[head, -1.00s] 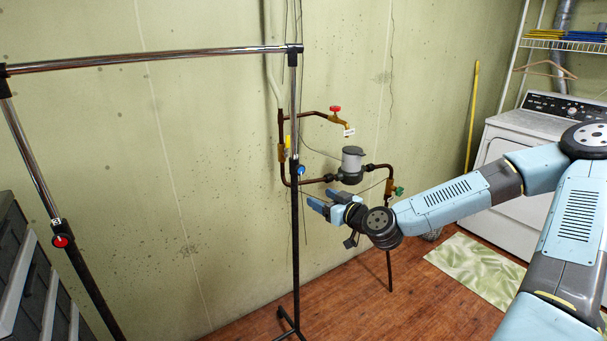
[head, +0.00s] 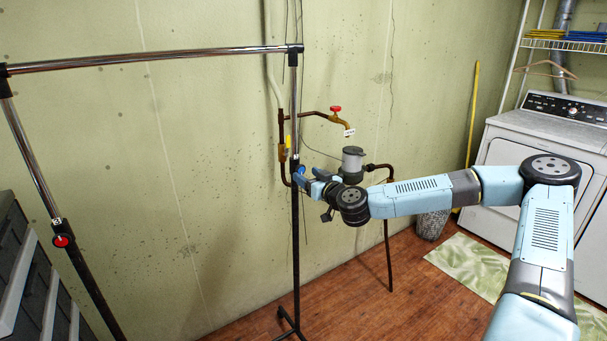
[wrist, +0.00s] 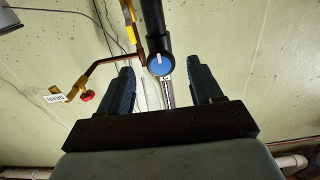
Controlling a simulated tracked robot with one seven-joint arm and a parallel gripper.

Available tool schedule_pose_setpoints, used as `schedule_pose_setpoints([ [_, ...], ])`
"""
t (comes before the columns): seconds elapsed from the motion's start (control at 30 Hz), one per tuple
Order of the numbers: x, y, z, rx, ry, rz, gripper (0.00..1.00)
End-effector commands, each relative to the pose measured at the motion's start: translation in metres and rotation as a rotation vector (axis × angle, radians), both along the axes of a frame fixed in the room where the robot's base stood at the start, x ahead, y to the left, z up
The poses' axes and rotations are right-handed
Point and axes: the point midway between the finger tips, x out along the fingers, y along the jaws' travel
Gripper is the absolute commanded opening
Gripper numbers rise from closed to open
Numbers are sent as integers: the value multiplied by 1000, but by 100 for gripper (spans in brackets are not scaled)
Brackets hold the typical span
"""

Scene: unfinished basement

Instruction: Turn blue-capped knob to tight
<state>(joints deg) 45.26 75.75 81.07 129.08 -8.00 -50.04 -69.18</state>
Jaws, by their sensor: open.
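The blue-capped knob (head: 301,169) sits on the right post of a chrome and black garment rack (head: 150,59). In the wrist view the blue cap (wrist: 161,64) carries a white pointer mark, and the knob sits where the chrome tube meets the black sleeve. My gripper (head: 307,181) is at the post, close to the knob. In the wrist view its two blue fingers (wrist: 161,72) are spread to either side of the knob, with a visible gap on both sides. I cannot tell how deep the knob sits between the fingertips.
A red-capped knob (head: 62,240) is on the rack's left post. Pipes with a red-handled tap (head: 336,110), a yellow valve handle (head: 288,142) and a grey meter (head: 353,158) are on the wall just behind. A washer (head: 545,145) stands at the right.

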Motion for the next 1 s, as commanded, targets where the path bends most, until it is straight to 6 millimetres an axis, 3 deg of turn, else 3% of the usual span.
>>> schedule_pose_setpoints([
  [0.2, 20, 13, 0, 2, 0, -1, 65],
  [0.63, 25, 17, 0, 0, 0, 0, 64],
  [1.0, 25, 17, 0, 0, 0, 0, 28],
])
